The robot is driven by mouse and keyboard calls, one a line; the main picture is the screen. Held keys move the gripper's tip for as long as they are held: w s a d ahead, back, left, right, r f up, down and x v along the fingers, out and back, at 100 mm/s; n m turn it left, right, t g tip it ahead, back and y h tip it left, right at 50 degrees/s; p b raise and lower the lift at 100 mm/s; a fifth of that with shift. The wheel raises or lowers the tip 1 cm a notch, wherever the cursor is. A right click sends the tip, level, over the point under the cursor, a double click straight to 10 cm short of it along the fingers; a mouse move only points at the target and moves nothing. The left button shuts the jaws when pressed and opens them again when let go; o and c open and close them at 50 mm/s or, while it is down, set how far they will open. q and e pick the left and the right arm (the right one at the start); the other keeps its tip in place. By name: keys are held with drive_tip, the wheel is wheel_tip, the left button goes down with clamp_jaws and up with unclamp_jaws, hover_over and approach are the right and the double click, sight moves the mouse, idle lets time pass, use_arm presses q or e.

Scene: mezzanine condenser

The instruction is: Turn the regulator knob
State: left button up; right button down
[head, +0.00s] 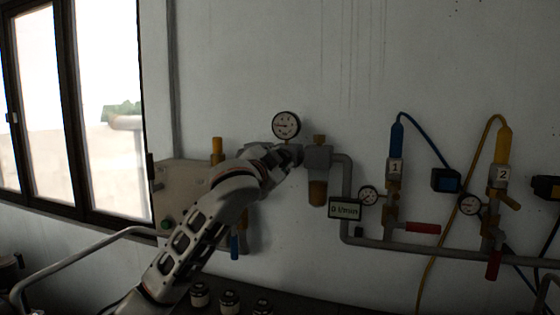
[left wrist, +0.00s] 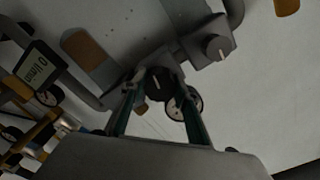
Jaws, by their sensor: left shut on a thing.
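The regulator knob (left wrist: 157,84) is a dark round knob with a pale pointer mark, seen in the left wrist view on a grey block on the wall. My left gripper (left wrist: 156,77) has one finger on each side of it and is shut on it. In the head view my left gripper (head: 292,157) is at the pipework just below the round pressure gauge (head: 286,125) and hides the knob. The gauge also shows in the left wrist view (left wrist: 185,106), close beside the right finger. My right gripper is in neither view.
A grey block with a brown bowl (head: 317,193) sits just right of my gripper. A display (head: 345,208) reads 0 l/min. A second, grey knob (left wrist: 217,48) is close by. Further right are a blue fitting (head: 396,139) and a yellow fitting (head: 503,143) with hoses.

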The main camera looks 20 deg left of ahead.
use_arm(q)
drive_tip(key=m, duration=0.8)
drive_tip(key=shift+a+m, duration=0.1)
drive_tip(key=shift+m, duration=0.2)
drive_tip(key=m, duration=0.3)
drive_tip(key=shift+r+m, duration=0.1)
drive_tip(key=shift+m, duration=0.2)
drive_tip(key=m, duration=1.2)
drive_tip(key=shift+m, duration=0.3)
drive_tip(key=m, duration=0.4)
drive_tip(key=shift+m, duration=0.3)
drive_tip(key=shift+d+m, duration=0.2)
drive_tip(key=shift+m, duration=1.6)
